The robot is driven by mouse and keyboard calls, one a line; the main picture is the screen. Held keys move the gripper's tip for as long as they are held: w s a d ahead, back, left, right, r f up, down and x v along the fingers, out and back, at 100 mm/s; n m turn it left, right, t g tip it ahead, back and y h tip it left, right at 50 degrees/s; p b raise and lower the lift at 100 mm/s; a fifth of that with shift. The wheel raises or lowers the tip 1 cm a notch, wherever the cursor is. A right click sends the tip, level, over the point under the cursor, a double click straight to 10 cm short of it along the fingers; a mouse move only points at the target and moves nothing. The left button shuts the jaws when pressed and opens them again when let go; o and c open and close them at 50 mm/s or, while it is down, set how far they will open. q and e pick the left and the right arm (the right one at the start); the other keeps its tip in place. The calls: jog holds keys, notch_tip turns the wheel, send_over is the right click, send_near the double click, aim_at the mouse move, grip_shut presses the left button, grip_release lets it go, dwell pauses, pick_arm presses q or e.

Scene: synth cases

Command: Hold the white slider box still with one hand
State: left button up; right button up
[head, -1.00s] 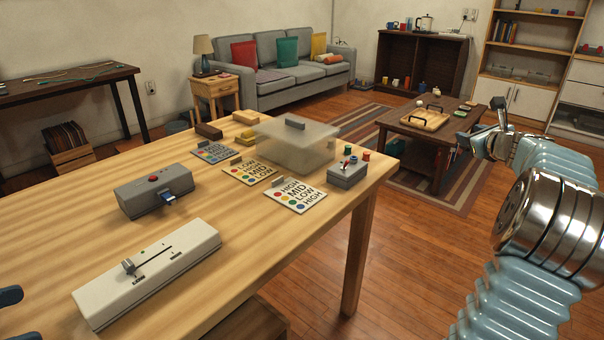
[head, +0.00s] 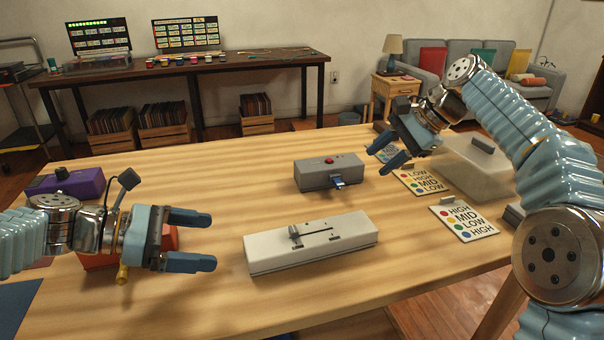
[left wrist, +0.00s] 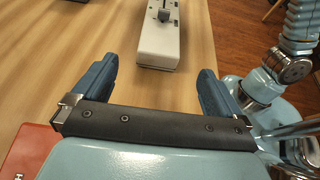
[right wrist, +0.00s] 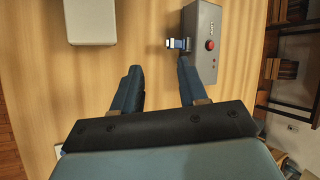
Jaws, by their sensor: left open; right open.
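The white slider box (head: 345,240) lies flat on the wooden table, long side across the head view, with a slider knob and slot on top. Its near end shows in the left wrist view (left wrist: 158,45), ahead of and between the fingers. My left gripper (head: 207,240) is open and empty, just left of the box's left end and apart from it. My right gripper (head: 382,157) is open and empty above the table, beyond the box and right of the grey box with a red button (head: 322,175). That grey box also shows in the right wrist view (right wrist: 203,62).
Cards with coloured dots (head: 465,219) and a translucent lidded case (head: 470,175) are at the right. A purple box (head: 80,184) and an orange-red box (head: 100,262) are at the left, the latter partly behind my left gripper. The table between the slider box and grey box is clear.

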aim_at(258, 245)
pick_arm(q)
jog(key=shift+d+f, duration=0.1)
jog(key=shift+d, duration=0.15)
jog(key=x, duration=1.3)
jog(key=shift+d, duration=0.15)
pick_arm(e)
jog(key=s+a+r+n+g+h, duration=0.1)
jog(key=s+a+n+h, duration=0.2)
jog(key=s+a, duration=0.3)
jog(key=s+a+r+n+g+h, duration=0.1)
jog(key=s+a+n+h, duration=0.3)
jog(key=a, duration=0.7)
jog(key=s, duration=0.2)
jog(key=shift+s+a+r+g, duration=0.3)
jog(key=shift+s+a+r, duration=0.05)
jog(key=shift+a+r, duration=0.05)
